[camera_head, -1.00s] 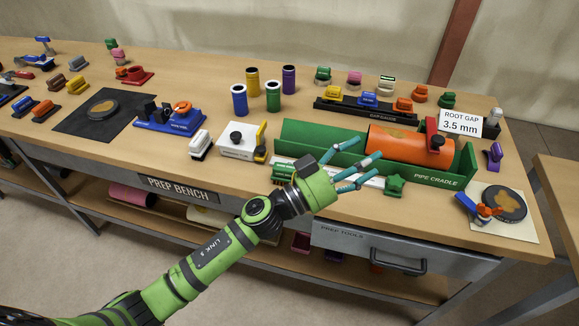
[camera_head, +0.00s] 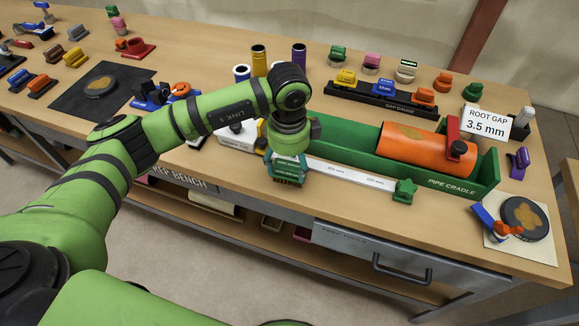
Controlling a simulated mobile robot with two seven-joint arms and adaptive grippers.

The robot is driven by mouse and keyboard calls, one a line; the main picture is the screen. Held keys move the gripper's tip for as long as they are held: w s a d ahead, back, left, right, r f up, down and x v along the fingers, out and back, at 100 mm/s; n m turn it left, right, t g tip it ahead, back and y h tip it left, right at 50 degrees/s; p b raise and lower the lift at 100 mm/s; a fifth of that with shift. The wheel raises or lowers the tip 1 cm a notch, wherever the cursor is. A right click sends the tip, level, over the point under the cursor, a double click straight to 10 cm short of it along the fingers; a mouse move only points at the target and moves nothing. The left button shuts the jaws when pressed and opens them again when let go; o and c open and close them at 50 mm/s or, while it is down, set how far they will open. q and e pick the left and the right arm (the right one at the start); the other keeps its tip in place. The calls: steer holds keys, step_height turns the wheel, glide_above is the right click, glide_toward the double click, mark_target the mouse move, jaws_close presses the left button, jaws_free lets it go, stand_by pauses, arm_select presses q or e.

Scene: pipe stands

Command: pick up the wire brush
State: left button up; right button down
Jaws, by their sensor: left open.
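The wire brush appears to be the small green block (camera_head: 287,172) with a label and dark bristle-like edges. It lies at the front edge of the bench, by the left end of the white ruler strip. My left gripper (camera_head: 286,166) points down right over it. Its teal fingers are open and reach down around the block, partly hiding it. I cannot tell whether the fingers touch it. My right gripper is not in view.
The green pipe cradle (camera_head: 480,185) with an orange pipe (camera_head: 425,149) stands just right of my gripper. A white box (camera_head: 236,138) stands to the left, partly behind my arm. Bottles stand behind.

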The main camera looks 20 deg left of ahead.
mark_target(288, 167)
arm_select(q)
step_height(288, 167, down, 4)
steer(key=shift+w+a+r+p, duration=0.1)
steer(key=shift+a+r+p, duration=0.05)
steer(key=shift+p, duration=0.7)
steer(key=shift+f, duration=0.5)
steer(key=c, duration=1)
steer(key=shift+w+r, duration=0.1)
steer(key=shift+r, duration=0.05)
